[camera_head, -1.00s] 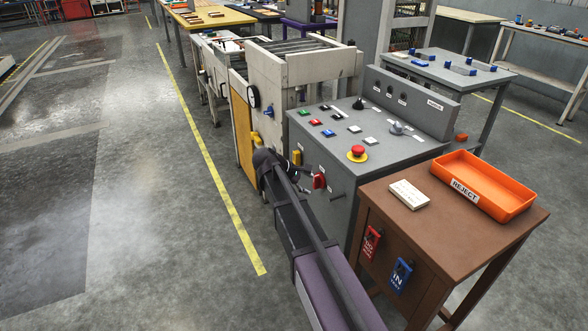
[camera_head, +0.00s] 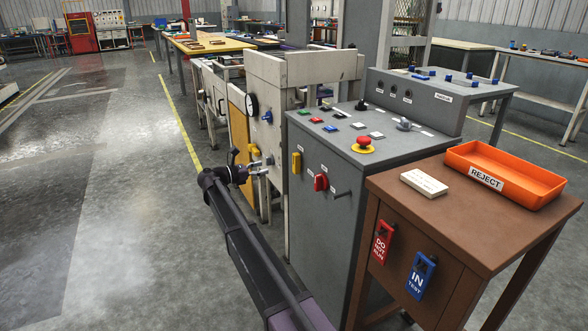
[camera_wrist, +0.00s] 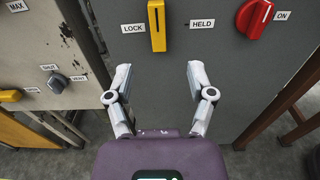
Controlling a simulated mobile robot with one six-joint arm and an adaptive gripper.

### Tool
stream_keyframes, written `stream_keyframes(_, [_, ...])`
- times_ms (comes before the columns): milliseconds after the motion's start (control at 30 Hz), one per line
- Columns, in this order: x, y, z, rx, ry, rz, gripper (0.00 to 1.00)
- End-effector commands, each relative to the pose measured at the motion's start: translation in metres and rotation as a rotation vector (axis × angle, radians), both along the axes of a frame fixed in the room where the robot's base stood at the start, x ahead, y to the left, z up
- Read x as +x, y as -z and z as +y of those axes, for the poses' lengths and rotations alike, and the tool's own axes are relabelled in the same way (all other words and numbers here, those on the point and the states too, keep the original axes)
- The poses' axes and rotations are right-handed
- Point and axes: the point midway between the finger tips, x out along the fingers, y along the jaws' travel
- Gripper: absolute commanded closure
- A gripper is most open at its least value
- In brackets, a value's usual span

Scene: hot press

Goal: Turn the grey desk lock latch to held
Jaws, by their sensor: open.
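The grey desk lock latch is a yellow bar (camera_head: 297,163) on the front of the grey desk (camera_head: 330,215). In the wrist view the latch (camera_wrist: 157,28) stands upright between a LOCK label (camera_wrist: 132,28) on its left and a HELD label (camera_wrist: 202,23) on its right. Its top end is cut off by the picture edge. My gripper (camera_wrist: 159,72) is open and empty, its fingertips below the latch in the picture, one to each side, apart from it. In the head view my gripper (camera_head: 258,168) is just left of the latch.
A red knob (camera_wrist: 254,17) marked ON sits right of the latch. A pale press panel with a small SHUT/VENT knob (camera_wrist: 57,81) and a yellow handle (camera_wrist: 62,25) stands left. A brown table (camera_head: 400,200) with an orange REJECT tray (camera_head: 530,190) stands right of the desk.

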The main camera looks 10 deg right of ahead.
Motion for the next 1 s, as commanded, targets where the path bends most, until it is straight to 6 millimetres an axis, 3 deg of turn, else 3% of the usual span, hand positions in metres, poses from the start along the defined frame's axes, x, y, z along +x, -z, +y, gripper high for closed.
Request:
stream_keyframes(567, [0.004,0.000,0.002,-0.021,-0.003,0.009,0.30])
stream_keyframes(767, [0.008,0.000,-0.010,-0.021,-0.002,0.009,0.30])
stream_keyframes(1000, [0.017,0.000,-0.038,-0.020,-0.002,0.009,0.30])
